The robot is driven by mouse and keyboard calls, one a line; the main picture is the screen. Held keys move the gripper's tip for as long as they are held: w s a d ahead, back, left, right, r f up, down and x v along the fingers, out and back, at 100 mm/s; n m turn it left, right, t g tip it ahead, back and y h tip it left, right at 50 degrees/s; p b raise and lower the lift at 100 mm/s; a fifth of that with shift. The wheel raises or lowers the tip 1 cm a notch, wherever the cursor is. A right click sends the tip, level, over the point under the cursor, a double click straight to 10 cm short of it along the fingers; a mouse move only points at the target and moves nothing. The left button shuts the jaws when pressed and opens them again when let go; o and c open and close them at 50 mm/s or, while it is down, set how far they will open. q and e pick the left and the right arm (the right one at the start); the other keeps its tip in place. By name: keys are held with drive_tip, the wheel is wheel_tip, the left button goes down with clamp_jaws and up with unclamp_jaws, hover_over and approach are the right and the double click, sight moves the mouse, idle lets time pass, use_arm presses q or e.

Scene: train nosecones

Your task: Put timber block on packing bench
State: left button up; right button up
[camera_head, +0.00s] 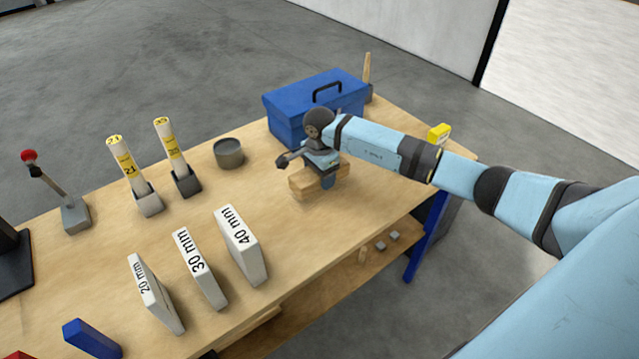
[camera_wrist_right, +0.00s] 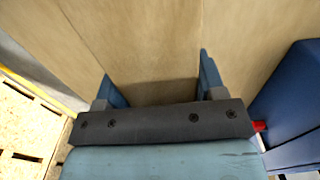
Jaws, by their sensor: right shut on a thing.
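The timber block (camera_head: 303,186) is a light wooden block at the right part of the wooden packing bench (camera_head: 330,235). My right gripper (camera_head: 328,180) points down with its fingers on either side of the block, shut on it. My left gripper is not in view.
A blue toolbox (camera_head: 290,98) stands close behind my right gripper. A grey round tin (camera_head: 229,154) is to the left. White gauge blocks marked 20, 30 and 40 mm (camera_head: 240,245) stand nearer. Bare bench lies in front of the timber block.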

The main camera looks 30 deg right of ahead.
wheel_tip(320, 180, down, 4)
idle(0.4)
drive_tip(key=shift+f, duration=0.2)
drive_tip(key=o, duration=1)
drive_tip(key=shift+o, duration=0.2)
drive_tip(key=shift+r, duration=0.1)
